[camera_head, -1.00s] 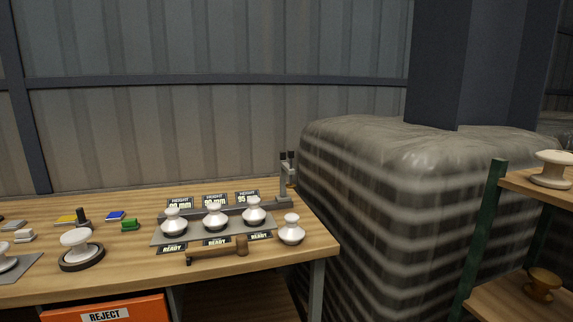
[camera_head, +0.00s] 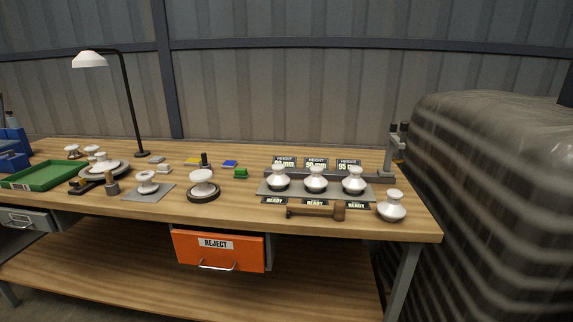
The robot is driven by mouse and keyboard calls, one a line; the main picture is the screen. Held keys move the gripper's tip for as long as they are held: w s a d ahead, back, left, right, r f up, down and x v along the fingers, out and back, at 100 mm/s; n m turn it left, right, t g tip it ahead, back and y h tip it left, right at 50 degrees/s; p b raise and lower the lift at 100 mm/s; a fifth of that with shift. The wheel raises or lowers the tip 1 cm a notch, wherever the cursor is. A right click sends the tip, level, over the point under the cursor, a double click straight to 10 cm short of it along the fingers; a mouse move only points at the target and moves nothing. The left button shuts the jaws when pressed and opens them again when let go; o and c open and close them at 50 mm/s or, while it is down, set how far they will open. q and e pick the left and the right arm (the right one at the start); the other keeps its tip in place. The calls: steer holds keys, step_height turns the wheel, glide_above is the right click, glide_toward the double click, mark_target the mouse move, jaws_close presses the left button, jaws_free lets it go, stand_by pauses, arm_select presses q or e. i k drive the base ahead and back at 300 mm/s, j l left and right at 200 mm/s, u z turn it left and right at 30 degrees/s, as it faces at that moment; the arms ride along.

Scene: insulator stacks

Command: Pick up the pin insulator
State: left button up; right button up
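Several white insulators stand on the wooden workbench (camera_head: 330,228), and I cannot tell for sure which is the pin insulator. One white insulator (camera_head: 391,207) stands alone near the right end. Three more, a left one (camera_head: 278,179), a middle one (camera_head: 316,181) and a right one (camera_head: 353,181), stand in a row on a grey stand (camera_head: 263,189) with height displays behind and "READY" labels in front. Another insulator (camera_head: 202,184) sits on a black round base, and another (camera_head: 147,183) on a grey plate. Neither of my grippers is in view.
A wooden-handled hammer (camera_head: 315,211) lies before the stand. An orange REJECT drawer (camera_head: 219,251) hangs under the bench. A lamp (camera_head: 131,100), a green tray (camera_head: 44,176) and a blue bin (camera_head: 12,150) are at left. A wrapped pallet load (camera_head: 480,190) stands close to the bench's right.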

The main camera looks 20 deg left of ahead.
mark_target(278, 180)
steer(key=i+u, duration=0.5)
steer(key=i+l, duration=0.55)
steer(key=k+j+z, duration=0.05)
